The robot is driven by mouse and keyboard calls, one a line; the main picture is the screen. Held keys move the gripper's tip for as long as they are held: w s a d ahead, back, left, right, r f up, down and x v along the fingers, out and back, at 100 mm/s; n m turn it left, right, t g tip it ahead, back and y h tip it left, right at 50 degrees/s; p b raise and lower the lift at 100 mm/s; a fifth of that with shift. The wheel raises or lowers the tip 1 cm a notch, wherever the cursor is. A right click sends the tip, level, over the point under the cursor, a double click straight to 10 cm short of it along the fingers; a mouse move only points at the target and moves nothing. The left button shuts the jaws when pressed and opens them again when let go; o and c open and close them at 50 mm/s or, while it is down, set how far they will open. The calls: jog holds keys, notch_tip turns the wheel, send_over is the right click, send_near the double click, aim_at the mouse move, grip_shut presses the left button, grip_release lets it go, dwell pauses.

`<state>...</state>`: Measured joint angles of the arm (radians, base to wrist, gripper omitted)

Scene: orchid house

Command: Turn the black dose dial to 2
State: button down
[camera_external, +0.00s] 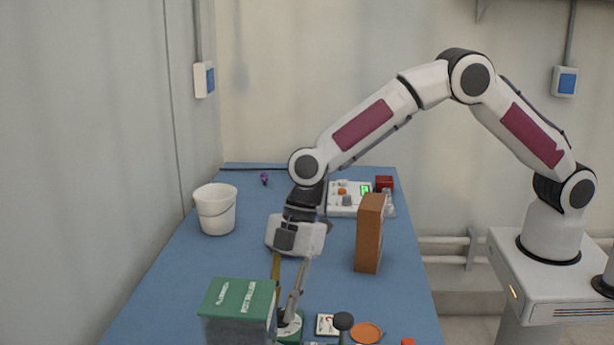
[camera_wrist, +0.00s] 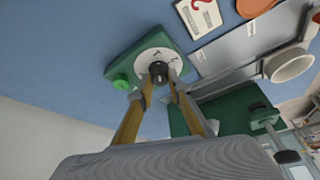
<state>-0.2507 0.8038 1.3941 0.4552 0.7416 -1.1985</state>
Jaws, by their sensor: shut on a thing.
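The black dose dial (camera_wrist: 159,69) is a small knob on a round white scale plate (camera_wrist: 148,62) on a green unit (camera_wrist: 122,69) with a bright green button. My gripper (camera_wrist: 161,83) points down at it, with one fingertip on each side, shut on the dial in the wrist view. The scale marks are too small to read, and I cannot tell which number the dial points to. In the external view my gripper (camera_external: 288,304) reaches down to the unit, which is partly hidden behind a green box (camera_external: 238,308); the dial itself is hidden there.
A brown box (camera_external: 369,233) stands upright right of my gripper. A white bucket (camera_external: 216,208) is at the left edge of the blue table. A question-mark card (camera_external: 327,325) and an orange dish (camera_external: 366,332) lie right of the unit. A white panel (camera_external: 348,199) stands at the back.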

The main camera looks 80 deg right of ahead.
jog(key=shift+m, duration=0.3)
jog(key=shift+s+a+m+t+h, duration=0.1)
jog(key=shift+m+t+h, duration=0.3)
jog(key=shift+m, duration=0.85)
jog(key=shift+m+t+h, duration=0.3)
jog(key=shift+m+t, duration=0.1)
jog(key=shift+m, duration=0.85)
jog(key=shift+a+m+t+h, duration=0.15)
jog(key=shift+m+h, duration=0.35)
jog(key=shift+m, duration=0.8)
jog(key=shift+d+m+t+h, duration=0.1)
jog(key=shift+m+t+h, duration=0.3)
jog(key=shift+m, duration=1.3)
jog(key=shift+s, duration=0.1)
jog(key=c, duration=1.9)
grip_release()
jog(key=shift+r, duration=0.15)
jog(key=a+v, duration=0.1)
jog(key=v, duration=1)
jog(key=shift+d+r, duration=0.3)
jog(key=shift+r, duration=0.1)
